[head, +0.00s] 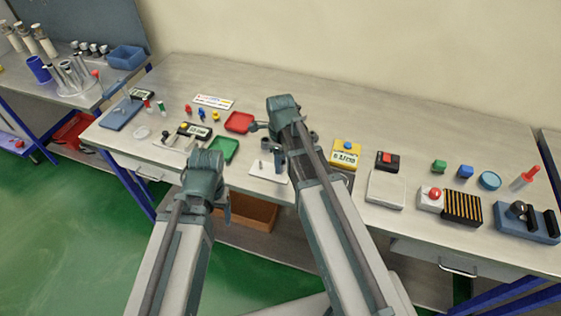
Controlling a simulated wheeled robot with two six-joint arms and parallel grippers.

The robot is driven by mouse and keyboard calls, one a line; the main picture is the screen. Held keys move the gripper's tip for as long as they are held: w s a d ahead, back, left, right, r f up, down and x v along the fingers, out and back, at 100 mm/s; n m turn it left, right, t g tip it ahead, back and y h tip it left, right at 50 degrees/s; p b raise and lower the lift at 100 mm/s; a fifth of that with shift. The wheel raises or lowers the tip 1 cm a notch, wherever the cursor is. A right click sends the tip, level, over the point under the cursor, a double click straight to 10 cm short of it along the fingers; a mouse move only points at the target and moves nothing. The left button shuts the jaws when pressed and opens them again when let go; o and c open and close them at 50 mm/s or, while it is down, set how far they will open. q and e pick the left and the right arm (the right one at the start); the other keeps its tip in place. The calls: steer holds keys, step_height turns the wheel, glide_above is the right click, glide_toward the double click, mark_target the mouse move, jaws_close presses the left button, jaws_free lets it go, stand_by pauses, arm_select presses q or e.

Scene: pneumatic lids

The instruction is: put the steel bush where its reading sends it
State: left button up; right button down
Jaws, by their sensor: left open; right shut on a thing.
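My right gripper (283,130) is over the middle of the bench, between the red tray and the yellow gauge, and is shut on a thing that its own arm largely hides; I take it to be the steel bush. My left gripper (206,163) is open near the front edge, close to the caliper (195,131) with its small display. A yellow gauge (346,146) with a display, too small to read surely, stands right of my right arm. A white printed card (213,101) lies behind the trays.
A white plate with pegs (268,173) lies near the front edge. Small coloured parts (202,114) stand at left. A white box (386,190), red button (435,194), black slotted block (462,206) and blue fixture (527,222) stand at right.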

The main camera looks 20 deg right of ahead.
steer(key=shift+f+b, duration=1.35)
steer(key=shift+f, duration=0.05)
stand_by(0.6)
jaws_free()
stand_by(0.4)
step_height(320, 180, up, 7)
steer(key=p, duration=0.7)
stand_by(0.3)
steer(key=shift+f, duration=0.15)
stand_by(0.6)
